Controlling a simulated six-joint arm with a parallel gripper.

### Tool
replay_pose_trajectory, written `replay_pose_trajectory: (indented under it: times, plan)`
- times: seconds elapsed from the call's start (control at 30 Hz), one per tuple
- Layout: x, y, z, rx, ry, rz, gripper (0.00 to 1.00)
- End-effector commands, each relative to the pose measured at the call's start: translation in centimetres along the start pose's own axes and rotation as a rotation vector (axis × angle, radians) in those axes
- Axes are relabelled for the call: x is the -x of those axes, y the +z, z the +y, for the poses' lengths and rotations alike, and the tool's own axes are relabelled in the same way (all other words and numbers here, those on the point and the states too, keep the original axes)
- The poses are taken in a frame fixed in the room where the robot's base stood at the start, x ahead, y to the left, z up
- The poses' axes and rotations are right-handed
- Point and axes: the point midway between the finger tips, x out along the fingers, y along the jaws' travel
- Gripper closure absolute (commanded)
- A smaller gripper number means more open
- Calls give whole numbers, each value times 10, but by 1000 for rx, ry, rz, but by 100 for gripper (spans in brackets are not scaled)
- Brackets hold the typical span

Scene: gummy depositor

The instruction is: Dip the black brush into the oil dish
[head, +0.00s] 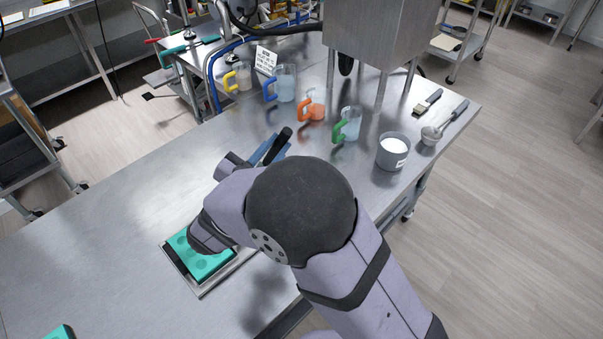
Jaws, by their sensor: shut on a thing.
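My arm fills the middle of the view, and its wrist is bent down over a teal mold (210,262). A dark-handled brush with pale bristles (427,103) lies flat near the table's back right. I cannot make out the oil dish.
The teal mold sits in a metal tray (205,293) on the steel table (110,235). Several colour-handled jugs, including a green-handled one (348,125), stand behind the arm. A grey pot of white contents (393,152) and a ladle (445,125) are at right. The table's left is largely clear.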

Motion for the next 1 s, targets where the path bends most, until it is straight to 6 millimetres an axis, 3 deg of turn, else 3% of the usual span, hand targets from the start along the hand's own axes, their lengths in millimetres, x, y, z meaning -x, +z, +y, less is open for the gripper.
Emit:
replay_pose_trajectory:
  times: [0.1, 0.3, 0.67, 1.0]
  plan:
    - [4, 0, 17, 3, 58, -14, 100]
    - [6, 0, 25, 5, 88, -20, 100]
    - [5, -6, 19, 7, 86, -18, 100]
    - [2, -24, 5, 8, 86, -18, 100]
